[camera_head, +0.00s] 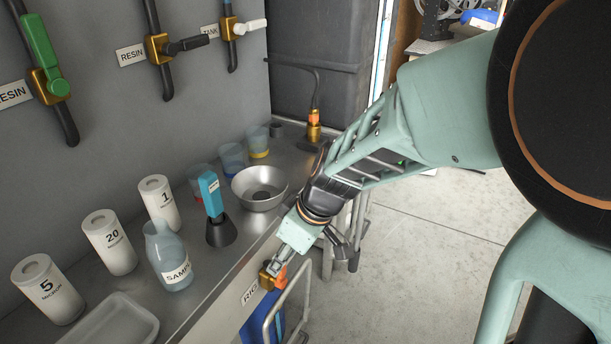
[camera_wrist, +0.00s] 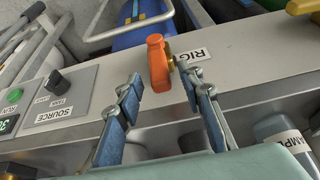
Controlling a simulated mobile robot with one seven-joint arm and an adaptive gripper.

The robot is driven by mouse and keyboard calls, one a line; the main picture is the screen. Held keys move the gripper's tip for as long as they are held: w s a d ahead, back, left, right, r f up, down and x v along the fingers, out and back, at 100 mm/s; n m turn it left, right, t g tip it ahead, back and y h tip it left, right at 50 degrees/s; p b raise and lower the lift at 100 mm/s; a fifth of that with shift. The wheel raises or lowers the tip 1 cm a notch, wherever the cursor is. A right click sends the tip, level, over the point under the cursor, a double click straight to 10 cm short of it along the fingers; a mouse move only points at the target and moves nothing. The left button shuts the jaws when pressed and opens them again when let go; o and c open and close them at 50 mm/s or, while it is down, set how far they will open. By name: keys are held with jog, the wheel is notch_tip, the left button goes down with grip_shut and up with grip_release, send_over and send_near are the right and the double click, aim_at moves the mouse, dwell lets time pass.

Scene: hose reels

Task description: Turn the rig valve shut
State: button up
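The rig valve has an orange handle (camera_wrist: 157,64) and a brass body beside the RIG label (camera_wrist: 191,56), on the front face of the bench. In the wrist view the handle runs roughly up and down the picture, and a bit of brass shows at its right. In the head view the valve (camera_head: 267,280) is partly hidden behind my gripper (camera_head: 283,262). In the wrist view my gripper (camera_wrist: 162,80) is open, its blue-padded fingers spread to either side. The handle lies between and just beyond the fingertips, with visible gaps on both sides.
A blue cylinder (camera_head: 256,325) and metal frame stand below the valve. On the bench are a metal bowl (camera_head: 260,187), a SAMPLE jar (camera_head: 168,257) and white canisters (camera_head: 109,242). A SOURCE control panel (camera_wrist: 50,104) is at left in the wrist view. Open floor lies right.

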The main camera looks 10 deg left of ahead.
jog(key=shift+b+x, duration=0.5)
jog(key=shift+x, duration=1.05)
grip_shut()
